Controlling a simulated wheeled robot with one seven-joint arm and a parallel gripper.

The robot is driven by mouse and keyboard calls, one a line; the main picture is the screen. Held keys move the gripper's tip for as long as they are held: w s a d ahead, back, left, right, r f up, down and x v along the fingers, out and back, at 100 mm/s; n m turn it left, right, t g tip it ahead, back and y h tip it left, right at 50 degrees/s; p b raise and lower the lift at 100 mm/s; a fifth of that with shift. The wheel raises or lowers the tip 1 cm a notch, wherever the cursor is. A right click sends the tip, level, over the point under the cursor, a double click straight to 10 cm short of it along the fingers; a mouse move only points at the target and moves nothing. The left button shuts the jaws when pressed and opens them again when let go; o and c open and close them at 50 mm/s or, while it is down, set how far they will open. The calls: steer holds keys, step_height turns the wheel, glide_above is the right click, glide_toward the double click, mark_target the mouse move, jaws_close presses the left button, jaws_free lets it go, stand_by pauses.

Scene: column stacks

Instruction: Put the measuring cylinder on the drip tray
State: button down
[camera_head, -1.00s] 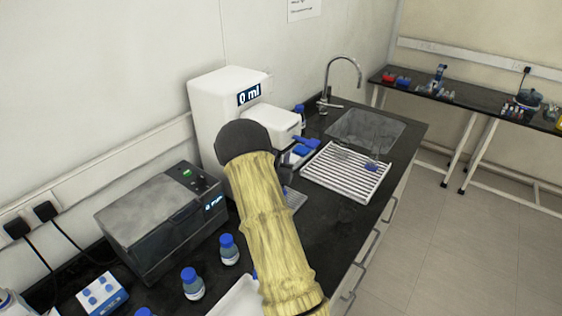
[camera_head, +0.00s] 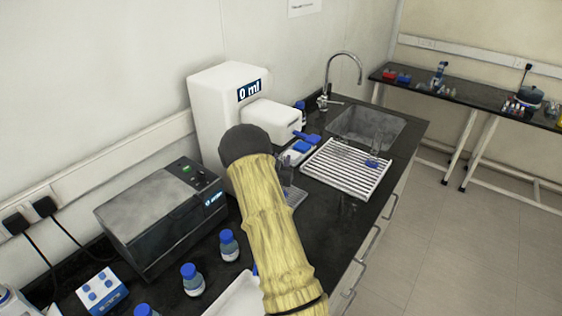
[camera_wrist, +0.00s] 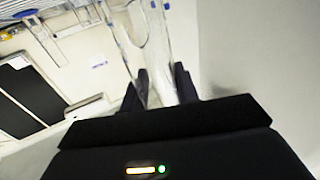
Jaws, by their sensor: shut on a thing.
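My gripper (camera_wrist: 160,88) is shut on a clear glass measuring cylinder (camera_wrist: 164,48), seen in the blurred wrist view. The cylinder stands out beyond the dark fingers. In the head view my arm hides the gripper; a clear shape (camera_head: 286,168) shows just right of my arm, below the white dispenser's spout, and may be the cylinder. The drip tray (camera_head: 296,196) is a grey ridged plate at the dispenser's foot, partly hidden by my arm. I cannot tell whether the cylinder touches it.
The white dispenser (camera_head: 222,98) reads 0 ml. A white slatted rack (camera_head: 345,172) lies to the right, before the sink (camera_head: 375,124). A grey box device (camera_head: 160,215) and blue-capped bottles (camera_head: 228,246) stand at left.

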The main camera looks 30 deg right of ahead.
steer(key=c, duration=1.1)
jaws_free()
steer(key=shift+o, duration=0.2)
steer(key=b+v, duration=0.3)
steer(key=v, duration=0.9)
steer(key=shift+a, duration=0.1)
